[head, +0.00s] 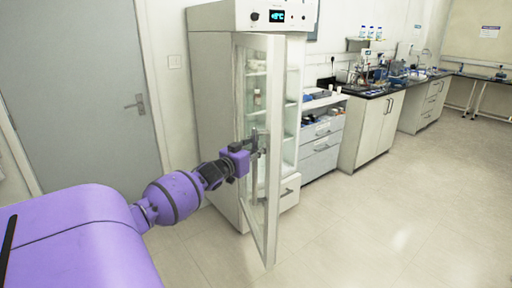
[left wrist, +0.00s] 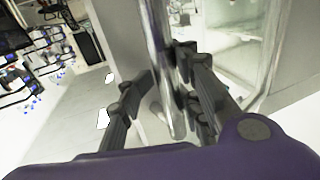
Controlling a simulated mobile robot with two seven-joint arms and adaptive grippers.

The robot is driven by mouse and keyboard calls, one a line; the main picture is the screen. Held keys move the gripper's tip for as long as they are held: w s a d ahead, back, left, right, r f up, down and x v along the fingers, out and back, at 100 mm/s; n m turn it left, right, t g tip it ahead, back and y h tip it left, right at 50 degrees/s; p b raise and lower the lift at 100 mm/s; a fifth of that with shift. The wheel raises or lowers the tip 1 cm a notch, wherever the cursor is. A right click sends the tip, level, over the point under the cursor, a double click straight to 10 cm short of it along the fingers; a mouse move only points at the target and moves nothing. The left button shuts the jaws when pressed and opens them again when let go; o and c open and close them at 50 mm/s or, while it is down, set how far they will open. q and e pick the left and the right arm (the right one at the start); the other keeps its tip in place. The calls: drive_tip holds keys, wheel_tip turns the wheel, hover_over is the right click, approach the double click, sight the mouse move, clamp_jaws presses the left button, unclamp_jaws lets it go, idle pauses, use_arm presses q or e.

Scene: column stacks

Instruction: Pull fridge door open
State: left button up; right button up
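The fridge (head: 212,95) is a tall pale cabinet with a lit display on top. Its glass-panelled door (head: 273,160) stands partly open, swung out from the body, with shelves showing behind it. My left gripper (head: 256,142) is at the door's handle, at mid height. In the left wrist view, the metal handle (left wrist: 153,30) runs between the two dark fingers of the left gripper (left wrist: 163,68), which are closed in around it. The exact contact is partly hidden. My right gripper is in neither view.
A grey door (head: 75,80) is in the wall at the left. A drawer unit (head: 320,140) and dark-topped lab benches (head: 372,130) stand right of the fridge. The floor (head: 390,220) in front and to the right is clear.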

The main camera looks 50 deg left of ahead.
use_arm(q)
drive_tip(key=shift+o, duration=0.9)
drive_tip(key=shift+d, duration=0.1)
drive_tip(key=shift+r, duration=0.1)
drive_tip(key=shift+s+a, duration=0.15)
drive_tip(key=shift+a, duration=0.1)
drive_tip(key=s+d, duration=0.2)
drive_tip(key=s, duration=0.9)
drive_tip(key=shift+s+d, duration=0.25)
drive_tip(key=shift+s, duration=0.05)
